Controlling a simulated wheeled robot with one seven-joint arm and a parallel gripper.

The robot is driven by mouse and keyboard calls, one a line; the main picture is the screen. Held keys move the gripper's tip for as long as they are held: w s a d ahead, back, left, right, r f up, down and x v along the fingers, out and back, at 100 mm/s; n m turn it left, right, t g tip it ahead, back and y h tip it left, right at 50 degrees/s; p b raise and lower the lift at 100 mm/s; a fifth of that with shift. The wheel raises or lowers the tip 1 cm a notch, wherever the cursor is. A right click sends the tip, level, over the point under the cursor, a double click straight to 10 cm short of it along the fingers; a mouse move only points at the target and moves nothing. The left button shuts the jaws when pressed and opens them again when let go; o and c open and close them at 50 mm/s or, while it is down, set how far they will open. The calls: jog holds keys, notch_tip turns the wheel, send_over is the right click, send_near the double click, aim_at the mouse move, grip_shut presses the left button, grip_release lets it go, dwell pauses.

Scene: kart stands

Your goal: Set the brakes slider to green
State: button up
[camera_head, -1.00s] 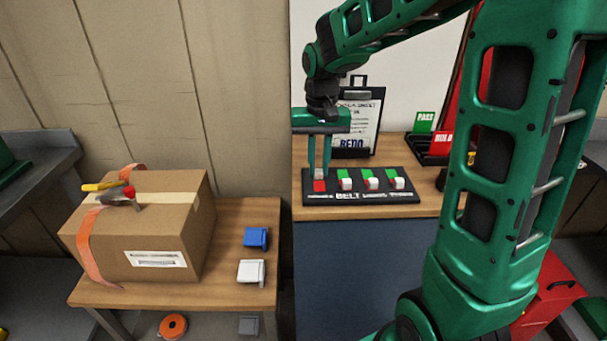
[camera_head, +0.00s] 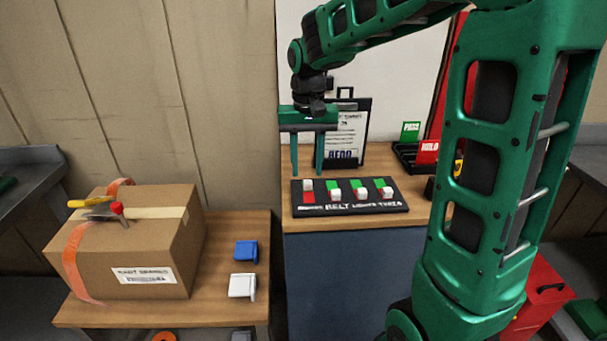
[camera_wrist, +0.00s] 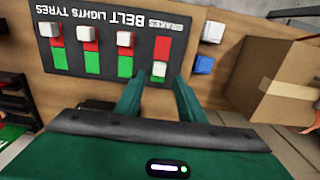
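The dark slider board (camera_head: 350,207) lies on the wooden bench, with several white knobs in red and green slots. The brakes slider knob (camera_head: 307,185), leftmost in the head view, stands at the far, green end of its slot, with red showing on the near side. The knob (camera_wrist: 159,69) also shows in the wrist view, with red above it and a sliver of green below. The other knobs stand at their near ends, with green showing. My gripper (camera_head: 306,174) is open and empty, apart from the brakes knob and above its far side. In the wrist view its fingers (camera_wrist: 157,95) are spread.
A clipboard (camera_head: 349,125) stands behind the board. A black tray with green and red cards (camera_head: 428,152) is to the right. A cardboard box (camera_head: 120,245) and blue (camera_head: 245,251) and white (camera_head: 242,286) pieces sit on the left table. Space above the board is free.

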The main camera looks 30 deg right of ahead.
notch_tip(320, 180, up, 7)
jog(key=shift+r, duration=0.2)
jog(key=shift+w, duration=0.1)
dwell(0.4)
jog(key=s+d+f, duration=0.3)
jog(key=s, duration=0.6)
jog(key=s+d+f+m, duration=0.1)
jog(key=s+d+f, duration=0.2)
jog(key=s, duration=0.6)
jog(key=s+d+f, duration=0.3)
jog(key=s+f, duration=0.1)
jog(key=s, duration=0.6)
jog(key=shift+d+f+m, duration=0.35)
jog(key=shift+d+m, duration=0.05)
jog(key=shift+w+f, duration=0.25)
jog(key=shift+w, duration=0.3)
